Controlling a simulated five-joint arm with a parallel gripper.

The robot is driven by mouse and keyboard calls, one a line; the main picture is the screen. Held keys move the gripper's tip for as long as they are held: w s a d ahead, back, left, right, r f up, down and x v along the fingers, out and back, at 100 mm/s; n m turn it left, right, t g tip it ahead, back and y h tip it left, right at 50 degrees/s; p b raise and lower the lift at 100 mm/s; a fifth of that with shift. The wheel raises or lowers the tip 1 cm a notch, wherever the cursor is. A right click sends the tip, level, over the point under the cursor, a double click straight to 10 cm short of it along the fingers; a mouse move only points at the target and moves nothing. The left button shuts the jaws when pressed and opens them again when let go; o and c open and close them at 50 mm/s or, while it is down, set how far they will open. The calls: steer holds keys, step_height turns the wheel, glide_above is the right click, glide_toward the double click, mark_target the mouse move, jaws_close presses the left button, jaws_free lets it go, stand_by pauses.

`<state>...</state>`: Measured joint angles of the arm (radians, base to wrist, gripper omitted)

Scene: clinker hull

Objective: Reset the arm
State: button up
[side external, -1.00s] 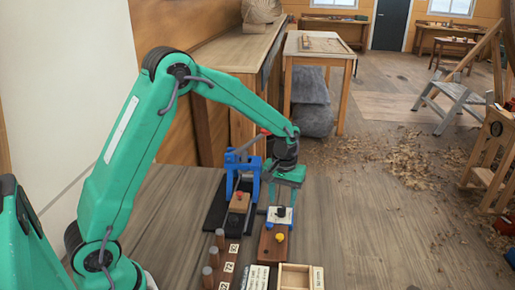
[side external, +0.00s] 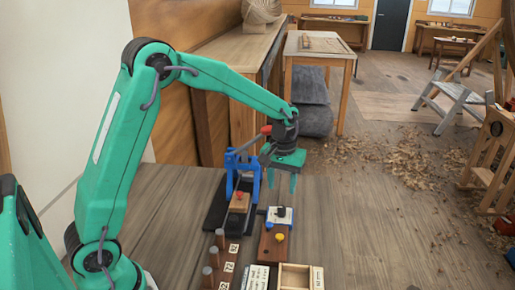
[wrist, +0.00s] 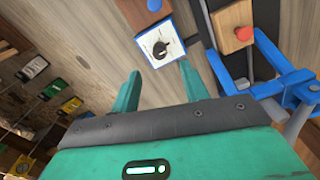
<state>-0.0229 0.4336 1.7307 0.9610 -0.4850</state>
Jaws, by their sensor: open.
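My green gripper (side external: 281,182) is open and empty. It hangs in the air above and behind the white-topped block with a black knob (side external: 279,214), apart from it. In the wrist view my two fingers (wrist: 157,88) stand spread, and the white face with the black knob (wrist: 161,46) lies beyond them. The blue clamp frame (side external: 242,165) with a wooden block and red button (side external: 239,202) stands just left of my gripper in the side view. It also shows at the right of the wrist view (wrist: 285,85).
A small open wooden box (side external: 295,276), a white label card (side external: 256,277) and a numbered rack of pegs (side external: 223,265) stand near the front. The tabletop to the right is clear.

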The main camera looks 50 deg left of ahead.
steer(key=s+r+m+t, duration=0.1)
steer(key=s+r, duration=0.3)
steer(key=s, duration=0.4)
steer(key=s+r+m+t, duration=0.2)
steer(key=s+r+m, duration=0.1)
steer(key=s, duration=0.5)
steer(key=s+d+r+m+t, duration=0.1)
steer(key=s+r+t, duration=0.1)
steer(key=s+r, duration=0.4)
steer(key=s, duration=0.2)
steer(key=shift+s+m, duration=0.35)
steer(key=shift+m, duration=0.05)
steer(key=shift+w, duration=0.1)
